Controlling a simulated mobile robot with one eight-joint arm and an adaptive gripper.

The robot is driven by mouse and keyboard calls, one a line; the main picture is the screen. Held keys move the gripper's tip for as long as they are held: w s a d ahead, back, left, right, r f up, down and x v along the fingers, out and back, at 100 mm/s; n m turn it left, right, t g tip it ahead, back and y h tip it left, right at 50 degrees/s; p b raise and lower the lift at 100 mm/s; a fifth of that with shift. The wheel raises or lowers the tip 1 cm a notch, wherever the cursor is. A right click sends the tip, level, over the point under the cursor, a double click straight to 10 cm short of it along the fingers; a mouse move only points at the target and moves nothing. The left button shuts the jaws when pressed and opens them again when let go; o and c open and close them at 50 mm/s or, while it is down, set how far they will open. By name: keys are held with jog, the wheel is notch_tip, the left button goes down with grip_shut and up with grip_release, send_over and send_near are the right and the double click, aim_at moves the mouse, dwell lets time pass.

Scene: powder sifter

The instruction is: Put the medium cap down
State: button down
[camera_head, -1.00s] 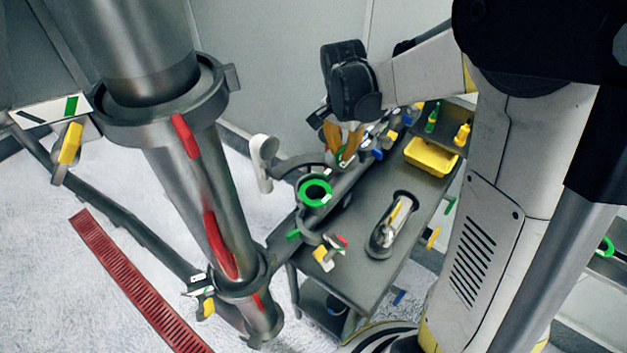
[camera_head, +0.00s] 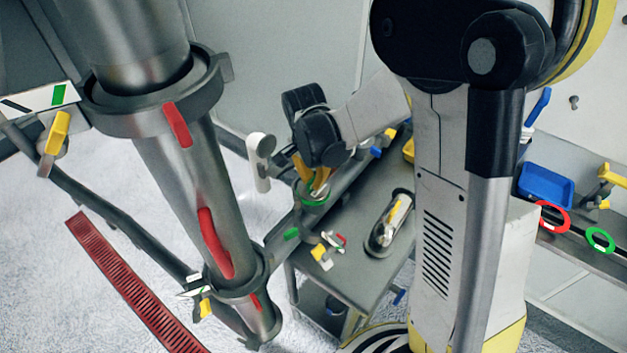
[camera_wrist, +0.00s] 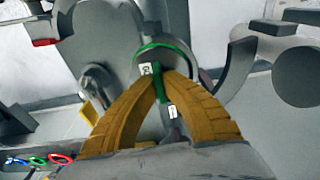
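My gripper (camera_wrist: 160,80) has two yellow-orange fingers, closed together at the tips on a green handle (camera_wrist: 158,86) with white tags. I take this to be the medium cap's handle. The cap's body is largely hidden by the fingers. Behind the fingertips is a green-rimmed round holder (camera_wrist: 181,47); whether the cap touches or sits inside it, I cannot tell. In the head view my gripper (camera_head: 318,190) points down over the same green ring holder (camera_head: 311,201) at the table's left edge.
The grey table (camera_head: 345,262) has a recess holding a metal scoop-like item (camera_head: 388,228). A white-and-grey lever (camera_head: 262,160) stands left of the holder. A large metal tube (camera_head: 195,190) with red handles is further left. A blue tray (camera_head: 546,186) is at right.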

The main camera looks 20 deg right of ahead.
aim_at(310, 182)
jog(key=shift+f+b, duration=0.4)
jog(key=shift+f, duration=0.05)
jog(key=c, duration=1.6)
grip_release()
jog(key=shift+r, duration=0.1)
jog(key=shift+r, duration=0.1)
jog(key=shift+r+p, duration=0.3)
jog(key=shift+p, duration=0.2)
notch_tip(310, 182, up, 12)
jog(key=a+p, duration=0.1)
jog(key=p, duration=0.1)
jog(key=s+r+n+t, duration=0.2)
jog(key=s+n, duration=0.1)
jog(key=s, duration=0.2)
jog(key=s+r+n+t, duration=0.2)
jog(key=s+n, duration=0.2)
jog(key=s, duration=0.1)
jog(key=s+d+r+n+t+y, duration=0.1)
jog(key=s+r+n+t, duration=0.1)
jog(key=s+n, duration=0.2)
jog(key=shift+s+r, duration=0.3)
jog(key=shift+s, duration=0.6)
